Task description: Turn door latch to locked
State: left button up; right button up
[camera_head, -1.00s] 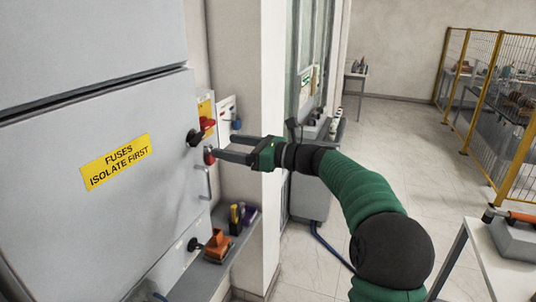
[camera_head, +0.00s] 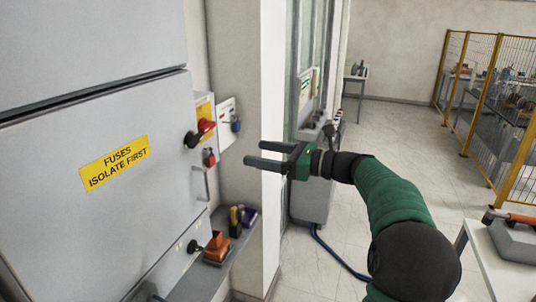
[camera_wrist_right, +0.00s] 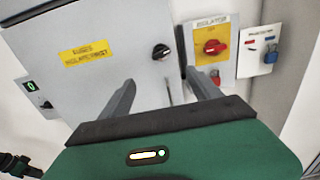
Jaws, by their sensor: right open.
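The grey cabinet door (camera_head: 100,215) carries a yellow label reading "FUSES ISOLATE FIRST". A black rotary latch knob (camera_head: 193,139) sits at the door's right edge; it also shows in the right wrist view (camera_wrist_right: 161,52), its pointer tilted. My right gripper (camera_head: 255,154) is open and empty, to the right of the door and apart from it. In the right wrist view its two fingers (camera_wrist_right: 162,97) point toward the door, below the knob. A second black knob (camera_head: 194,246) sits lower on the cabinet. My left gripper does not show in the head view.
Right of the door are a red isolator switch (camera_head: 206,126) on a yellow plate, a red padlock (camera_head: 209,158) and a blue padlock (camera_head: 236,126). A shelf (camera_head: 230,250) with small items juts out below. A table (camera_head: 500,255) stands at right. The floor between is open.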

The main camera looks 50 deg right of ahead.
jog(key=shift+s+d+f, duration=0.1)
jog(key=shift+s+d, duration=0.5)
jog(key=shift+s, duration=0.05)
jog(key=shift+a, duration=0.2)
jog(key=b+v, duration=0.2)
jog(key=v, duration=1.4)
jog(key=shift+s+d+b, duration=0.15)
jog(key=shift+s+b, duration=0.15)
jog(key=shift+s, duration=0.05)
